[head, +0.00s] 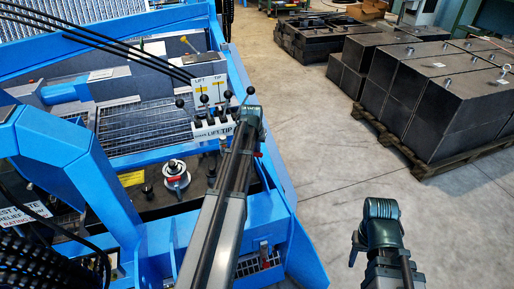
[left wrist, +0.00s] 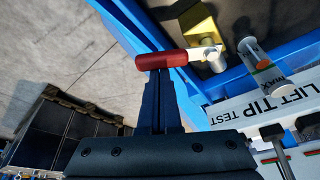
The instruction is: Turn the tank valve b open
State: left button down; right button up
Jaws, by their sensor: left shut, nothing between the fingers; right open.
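A valve with a red lever handle (left wrist: 162,60) shows in the left wrist view, its pale metal arm running right to a round metal stem (left wrist: 215,58). A small red part (head: 258,154), seemingly the same handle, shows beside my left arm in the head view, mostly hidden. My left gripper (left wrist: 158,76) is shut and empty, its fingertips at the handle's near side; I cannot tell whether they touch. In the head view my left gripper (head: 248,112) is over the machine's right edge. My right gripper (head: 381,210) is open, over bare floor, far from the valve; its fingertips are unclear.
A LIFT TIP lever panel (head: 215,130) with black knobs stands left of my left gripper. A level gauge (left wrist: 264,62) and a yellow block (left wrist: 198,25) are close to the valve. The blue frame (head: 285,205) borders the machine. Black blocks (head: 425,85) stand at the right; the floor between is clear.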

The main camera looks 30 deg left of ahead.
pick_arm(q)
jog(key=shift+s+d+m, duration=0.1)
jog(key=shift+s+m, duration=0.15)
jog(key=shift+m, duration=0.15)
jog(key=s+m, duration=0.1)
jog(key=m+h, duration=0.1)
jog(key=m, duration=0.1)
jog(key=shift+s+d, duration=0.3)
jog(key=shift+s, duration=0.1)
jog(key=s+m+h, duration=0.1)
jog(key=m, duration=0.1)
jog(key=s+m, duration=0.1)
jog(key=m, duration=0.1)
jog(key=shift+s+m+h, duration=0.1)
jog(key=shift+m+h, duration=0.2)
jog(key=shift+h, duration=0.1)
jog(key=shift+s, duration=0.25)
jog(key=shift+s+a, duration=0.2)
jog(key=shift+s, duration=0.45)
